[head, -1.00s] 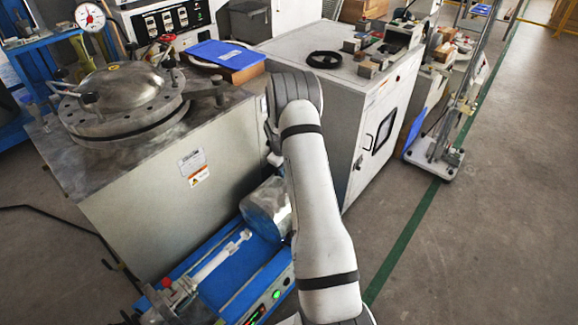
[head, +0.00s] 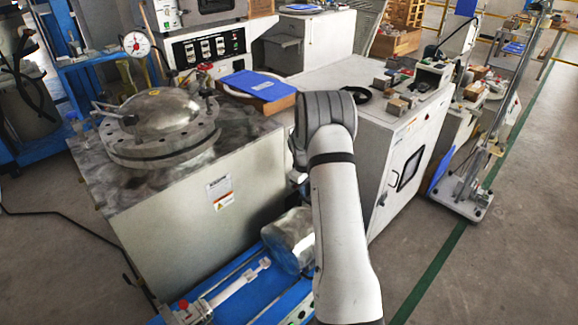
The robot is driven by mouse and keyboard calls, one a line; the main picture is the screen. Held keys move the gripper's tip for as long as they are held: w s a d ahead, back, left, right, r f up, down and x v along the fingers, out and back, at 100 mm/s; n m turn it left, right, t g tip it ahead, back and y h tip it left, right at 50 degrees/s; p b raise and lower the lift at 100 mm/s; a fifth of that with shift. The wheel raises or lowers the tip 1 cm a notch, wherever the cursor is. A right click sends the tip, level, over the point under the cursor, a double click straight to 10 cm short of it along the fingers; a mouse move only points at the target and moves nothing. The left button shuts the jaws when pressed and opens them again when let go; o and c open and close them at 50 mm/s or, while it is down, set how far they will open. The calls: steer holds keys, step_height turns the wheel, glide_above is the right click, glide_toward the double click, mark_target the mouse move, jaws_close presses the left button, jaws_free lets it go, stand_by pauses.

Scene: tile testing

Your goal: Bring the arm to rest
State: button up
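My arm (head: 342,225) rises from the bottom middle of the head view, white with dark bands. It bends at a dark grey joint (head: 326,112) in front of the machines. The far part of my arm and my gripper are hidden behind this joint, so I cannot see the fingers or anything they might hold.
A steel autoclave with a round lid (head: 160,120) stands at left. A white cabinet (head: 410,150) is close to the right of my arm. A blue machine with a metal cylinder (head: 288,240) lies low beside my arm. Open floor (head: 500,270) is at right.

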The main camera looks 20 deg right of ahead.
steer(key=s+a+r+m+p, duration=0.1)
steer(key=s+a+r+p, duration=0.3)
steer(key=r, duration=0.6)
steer(key=s+a+r+m+t+p, duration=0.15)
steer(key=s+a+r, duration=0.3)
steer(key=r, duration=0.55)
steer(key=s+a+r+g+p, duration=0.1)
steer(key=s+a+r+p, duration=0.35)
steer(key=r, duration=0.55)
steer(key=s+a+r+p, duration=0.2)
steer(key=s+r, duration=0.2)
steer(key=s, duration=0.3)
steer(key=s+a+r+m+t+y+p, duration=0.1)
steer(key=s+a+r+p, duration=0.2)
steer(key=s, duration=0.5)
steer(key=s+a+r+m+y+p, duration=0.1)
steer(key=s+a+r+p, duration=0.1)
steer(key=s+r, duration=0.4)
steer(key=shift+s+a+p, duration=0.4)
steer(key=shift+s+a, duration=0.35)
steer(key=shift+s, duration=0.2)
